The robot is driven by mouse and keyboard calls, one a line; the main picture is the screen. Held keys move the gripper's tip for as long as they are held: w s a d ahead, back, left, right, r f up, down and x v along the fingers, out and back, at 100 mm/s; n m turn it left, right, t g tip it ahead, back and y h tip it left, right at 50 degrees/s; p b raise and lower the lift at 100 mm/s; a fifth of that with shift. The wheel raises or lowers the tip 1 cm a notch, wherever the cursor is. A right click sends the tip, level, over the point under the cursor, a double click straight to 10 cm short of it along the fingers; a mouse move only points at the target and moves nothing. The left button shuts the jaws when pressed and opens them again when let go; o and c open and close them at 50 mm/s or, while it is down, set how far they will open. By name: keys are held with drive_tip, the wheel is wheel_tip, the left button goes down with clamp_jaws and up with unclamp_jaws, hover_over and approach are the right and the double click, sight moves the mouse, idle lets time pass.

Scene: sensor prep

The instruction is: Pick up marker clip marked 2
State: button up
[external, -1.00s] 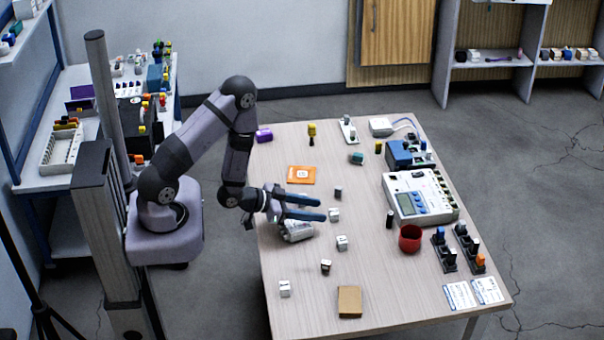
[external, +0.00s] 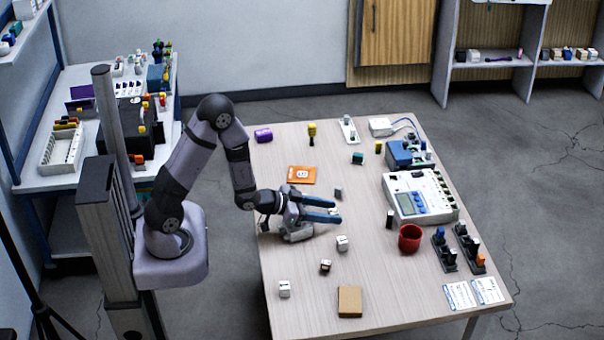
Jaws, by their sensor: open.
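Small white clips with dark marks lie on the table: one (external: 342,243) just below my gripper in the picture and one (external: 284,288) near the front left. A darker clip with a pale face (external: 325,266) lies between them. The marks are too small to read, so I cannot tell which clip is marked 2. My gripper (external: 337,210) is open, with its two blue-edged fingers pointing right, low over the table. The spot where another white clip showed earlier is now covered by the fingers; I cannot tell whether that clip is between them.
A silvery-white object (external: 297,235) lies under my gripper. A small dark block (external: 338,194) is just behind the fingers. A red cup (external: 410,238), a grey meter box (external: 420,197) and black racks (external: 445,250) stand at right. A brown block (external: 350,301) lies in front.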

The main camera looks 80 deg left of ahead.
drive_tip(key=shift+w, duration=0.1)
drive_tip(key=shift+c, duration=0.7)
drive_tip(key=c, duration=1)
drive_tip(key=shift+r, duration=0.15)
wheel_tip(320, 180, up, 10)
drive_tip(key=p, duration=0.1)
drive_tip(key=shift+p, duration=0.3)
